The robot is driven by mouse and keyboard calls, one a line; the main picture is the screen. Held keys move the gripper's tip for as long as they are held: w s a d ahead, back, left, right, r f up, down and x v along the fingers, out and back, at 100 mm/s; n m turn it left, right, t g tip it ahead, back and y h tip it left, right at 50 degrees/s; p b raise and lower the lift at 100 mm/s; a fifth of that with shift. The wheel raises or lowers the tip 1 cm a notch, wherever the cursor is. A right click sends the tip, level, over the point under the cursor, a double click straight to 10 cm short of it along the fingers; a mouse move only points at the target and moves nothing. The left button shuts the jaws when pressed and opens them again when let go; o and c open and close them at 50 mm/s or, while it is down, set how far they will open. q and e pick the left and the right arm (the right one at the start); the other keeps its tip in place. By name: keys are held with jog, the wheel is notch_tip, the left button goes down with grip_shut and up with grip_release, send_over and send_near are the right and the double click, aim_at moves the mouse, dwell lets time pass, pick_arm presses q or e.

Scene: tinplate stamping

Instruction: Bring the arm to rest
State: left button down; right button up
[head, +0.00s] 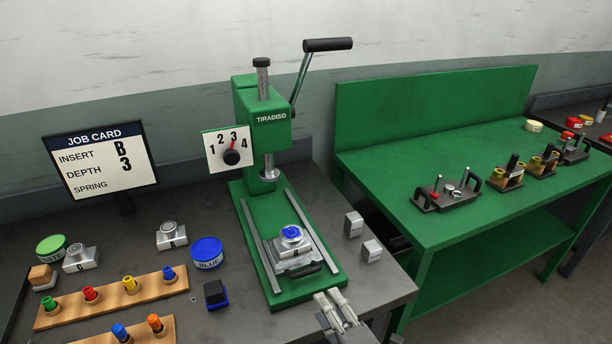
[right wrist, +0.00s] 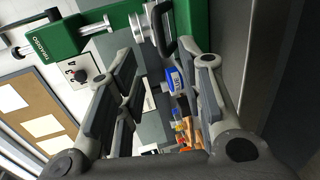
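My right gripper (head: 336,306) is at the front edge of the press base, just in front of the dark handle of the sliding die. In the right wrist view its two fingers (right wrist: 165,68) stand apart with nothing held between them. The green TIRADISO press (head: 262,115) stands upright behind it. The die block marked B (head: 295,263) sits on the press rails with a blue round piece (head: 291,233) on top. My left gripper is not in view.
A job card (head: 100,160) reads insert B, depth 3. The dial (head: 229,150) points near 3. Blocks, a blue tin (head: 207,252) and wooden peg racks (head: 110,298) fill the left bench. A green table (head: 470,160) with fixtures stands right.

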jog(key=s+d+f+m+g+h, duration=0.4)
jog(key=s+d+f+m, duration=0.2)
jog(key=d+m, duration=0.3)
jog(key=s+d+f+m+g, duration=0.25)
jog(key=s+m+g, duration=0.2)
jog(key=s, duration=0.25)
jog(key=s+d+f+m+g, duration=0.1)
jog(key=s+f+m+g, duration=0.2)
jog(key=s+m, duration=0.35)
notch_tip(320, 180, down, 25)
jog(key=s+g, duration=0.1)
jog(key=s+d+f+g, duration=0.1)
jog(key=s+d+f, duration=0.2)
jog(key=s+f, duration=1.3)
jog(key=shift+s+f+n+h, duration=0.25)
jog(key=shift+s+n+h, duration=0.15)
jog(key=shift+s, duration=0.3)
